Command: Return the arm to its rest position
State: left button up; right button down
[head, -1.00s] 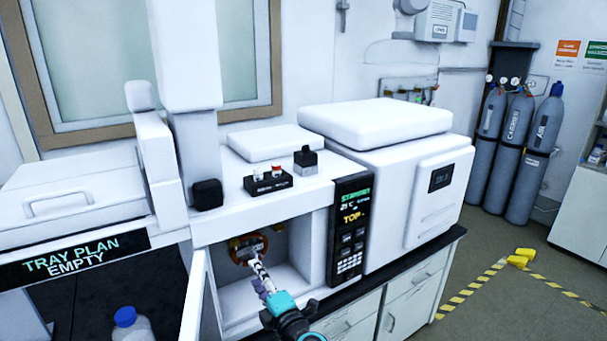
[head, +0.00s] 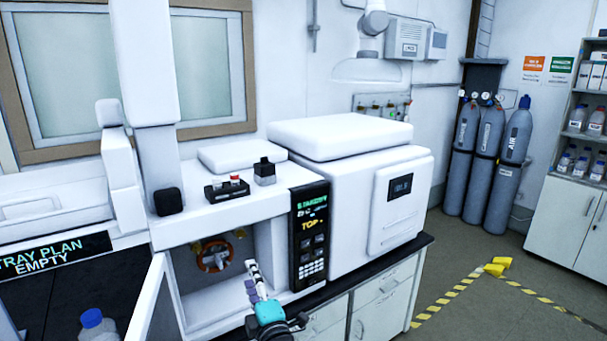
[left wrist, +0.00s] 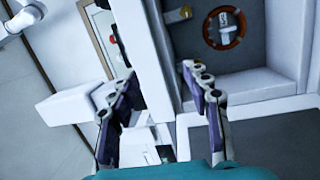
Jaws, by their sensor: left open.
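My left arm comes up from the bottom of the head view, with its teal wrist low in the picture. My left gripper (head: 252,277) is in front of the open compartment (head: 200,300) of the white instrument. In the left wrist view the gripper (left wrist: 165,105) has its two purple-padded fingers wide apart with nothing between them. An orange ring (head: 214,256) with a pale part at its centre is on the compartment's back wall, beyond the fingers. It also shows in the left wrist view (left wrist: 240,36). My right gripper is not in view.
The open door (head: 146,298) stands left of the compartment. A dark control panel (head: 311,235) stands to its right. A blue-capped bottle (head: 98,326) is at the lower left. Gas cylinders (head: 490,150) stand at the back right, and floor (head: 465,250) shows in front of them.

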pick_arm(q)
jog(key=s+d+r+m+h, duration=0.55)
jog(key=m+h, duration=0.55)
jog(key=m, duration=0.4)
jog(key=s+a+f+m+g+y, duration=0.1)
jog(key=s+a+f+m+g, duration=0.2)
jog(key=s+f, duration=0.6)
jog(key=s+a+f+m+g+y, duration=0.1)
jog(key=s+a+f+m+g, duration=0.3)
jog(key=s+a+f+g, duration=0.3)
jog(key=s+f, duration=0.3)
jog(key=s, duration=0.2)
jog(key=shift+a+f+g+y, duration=0.25)
jog(key=shift+f+g+y, duration=0.05)
jog(key=shift+y, duration=0.1)
